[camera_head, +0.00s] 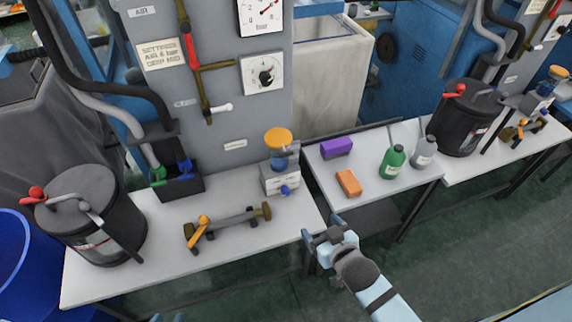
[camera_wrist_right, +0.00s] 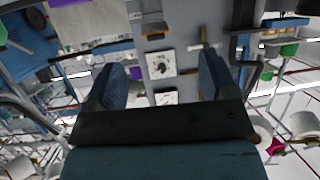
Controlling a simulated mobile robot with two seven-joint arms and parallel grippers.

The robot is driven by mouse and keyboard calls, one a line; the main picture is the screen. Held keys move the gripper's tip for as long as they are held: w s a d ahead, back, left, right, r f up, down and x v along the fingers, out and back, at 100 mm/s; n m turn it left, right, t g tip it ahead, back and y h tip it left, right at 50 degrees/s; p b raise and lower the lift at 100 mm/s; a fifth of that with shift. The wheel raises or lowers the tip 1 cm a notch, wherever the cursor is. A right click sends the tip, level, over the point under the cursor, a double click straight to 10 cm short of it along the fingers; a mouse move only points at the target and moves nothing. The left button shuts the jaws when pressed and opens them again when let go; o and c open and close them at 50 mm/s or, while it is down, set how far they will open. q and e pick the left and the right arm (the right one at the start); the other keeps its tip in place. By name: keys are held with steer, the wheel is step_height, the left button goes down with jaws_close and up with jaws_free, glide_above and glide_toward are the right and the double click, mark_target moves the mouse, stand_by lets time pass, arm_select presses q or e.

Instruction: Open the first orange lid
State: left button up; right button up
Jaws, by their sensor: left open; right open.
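The nearer orange lid (camera_head: 278,137) sits on a blue cup on a small grey unit (camera_head: 281,180) at the back of the left table. It looks closed over the cup. A second orange lid (camera_head: 559,71) shows on a similar unit at the far right. My right gripper (camera_head: 318,242) is by the front right corner of the left table, in front of and below the nearer lid, apart from it. Its two fingers also show spread and empty in the right wrist view (camera_wrist_right: 163,80). Only the tips of my left gripper (camera_head: 167,318) show at the bottom edge.
A brass-ended bar with an orange lever (camera_head: 203,230) lies on the left table (camera_head: 160,255). A black drum (camera_head: 95,215) stands at left. Purple (camera_head: 337,147) and orange (camera_head: 348,183) blocks and a green bottle (camera_head: 393,161) stand on the middle table. A gauge panel (camera_head: 225,100) rises behind.

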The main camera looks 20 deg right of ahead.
steer(key=w+f+t+b, duration=0.1)
steer(key=w+t+b, duration=0.1)
steer(key=w+b, duration=0.4)
steer(key=m+t+h+b, duration=0.1)
steer(key=m+t+b, duration=0.1)
steer(key=b, duration=0.1)
glide_toward(287, 154)
steer(key=w, duration=0.9)
steer(key=shift+w+a+f, duration=0.15)
steer(key=shift+w+a, duration=0.15)
steer(key=shift+w, duration=0.5)
arm_select(q)
step_height(287, 154, down, 10)
steer(key=w+d, duration=0.1)
steer(key=shift+w+r, duration=0.15)
arm_select(e)
steer(key=shift+w, duration=0.1)
arm_select(q)
steer(key=shift+d, duration=0.15)
